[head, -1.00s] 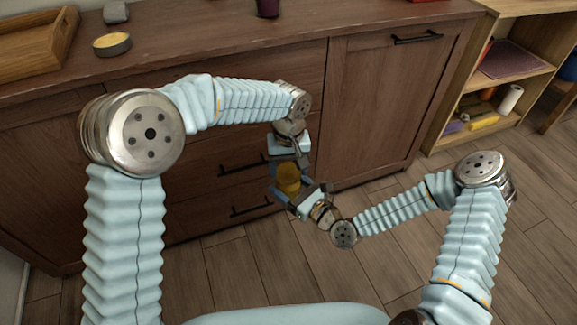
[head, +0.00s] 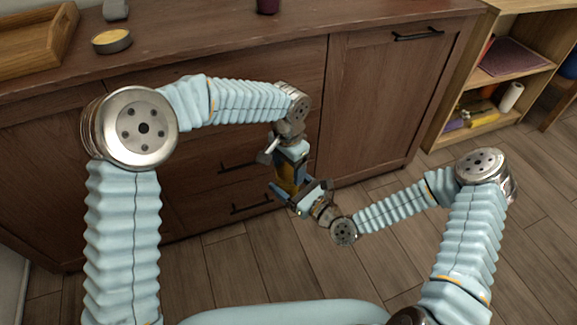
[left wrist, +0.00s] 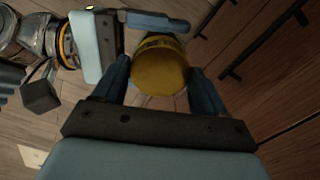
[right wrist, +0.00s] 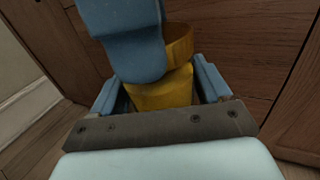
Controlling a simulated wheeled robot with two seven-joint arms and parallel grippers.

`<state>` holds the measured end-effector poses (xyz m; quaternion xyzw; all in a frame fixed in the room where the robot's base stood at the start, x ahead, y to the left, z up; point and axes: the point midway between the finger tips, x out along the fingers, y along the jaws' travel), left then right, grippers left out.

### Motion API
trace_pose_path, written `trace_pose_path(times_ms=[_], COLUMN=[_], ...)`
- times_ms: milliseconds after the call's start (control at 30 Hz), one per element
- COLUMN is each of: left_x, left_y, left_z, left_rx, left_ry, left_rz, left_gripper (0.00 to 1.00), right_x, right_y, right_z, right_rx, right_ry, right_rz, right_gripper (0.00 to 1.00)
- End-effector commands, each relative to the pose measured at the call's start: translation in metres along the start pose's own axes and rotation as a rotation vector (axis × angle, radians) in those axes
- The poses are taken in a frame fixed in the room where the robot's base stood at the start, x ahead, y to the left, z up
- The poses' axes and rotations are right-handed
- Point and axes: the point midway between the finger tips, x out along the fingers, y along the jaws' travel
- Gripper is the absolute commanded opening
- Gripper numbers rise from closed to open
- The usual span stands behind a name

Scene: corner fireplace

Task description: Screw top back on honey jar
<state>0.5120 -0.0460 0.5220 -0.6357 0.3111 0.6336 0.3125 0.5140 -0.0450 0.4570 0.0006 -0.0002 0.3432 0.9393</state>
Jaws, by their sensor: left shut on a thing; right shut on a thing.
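The honey jar (right wrist: 160,92) is yellow and sits between the fingers of my right gripper (head: 302,200), which is shut on it. My left gripper (head: 290,165) comes down from above and is shut on the jar's gold-yellow lid (right wrist: 181,42). In the left wrist view the lid's round yellow top (left wrist: 160,72) fills the space between the blue fingers. In the right wrist view a blue left finger hides much of the lid. The lid is at the jar's mouth; I cannot tell whether it is seated or threaded. Both are held in the air before the cabinet.
The brown wooden cabinet (head: 375,100) with black handles stands close behind the grippers. On its top are a wooden tray (head: 40,45) and a round tin with yellow contents (head: 111,41). An open shelf (head: 480,90) stands at the right. The wooden floor (head: 400,270) is clear.

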Motion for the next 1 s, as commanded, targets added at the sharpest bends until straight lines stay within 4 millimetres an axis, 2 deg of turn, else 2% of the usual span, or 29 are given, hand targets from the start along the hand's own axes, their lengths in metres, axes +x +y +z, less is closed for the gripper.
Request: trace_pose_path(times_ms=[100,600,733,867,900,1000], left_x=[-0.0003,0.0008,0.0005,0.0002,0.0002,0.0004], left_y=[-0.0001,-0.0007,-0.0004,-0.0004,-0.0004,-0.0003], left_z=[-0.0003,-0.0008,-0.0012,-0.0013,-0.0013,-0.0012], left_rx=[0.362,1.896,2.152,2.138,2.138,2.136], left_ry=[0.002,0.0,-0.001,-0.003,-0.002,-0.002], left_rz=[0.002,0.002,0.0,-0.001,-0.001,0.0], left_gripper=[0.44,0.44,0.44,0.44,0.75,0.9], right_x=[0.0001,-0.0001,-0.0001,-0.0001,-0.0001,-0.0001], right_y=[-0.0002,-0.0002,-0.0002,-0.0002,-0.0002,-0.0001], right_z=[0.0002,-0.0002,-0.0002,-0.0003,-0.0003,-0.0002], right_rx=[0.0,0.0,0.0,0.0,0.0,0.0], right_ry=[0.0,0.001,0.001,0.001,0.001,0.001], right_rz=[0.0,-0.001,-0.001,0.0,0.0,0.0], right_gripper=[0.0,0.0,0.0,0.0,0.0,0.0])
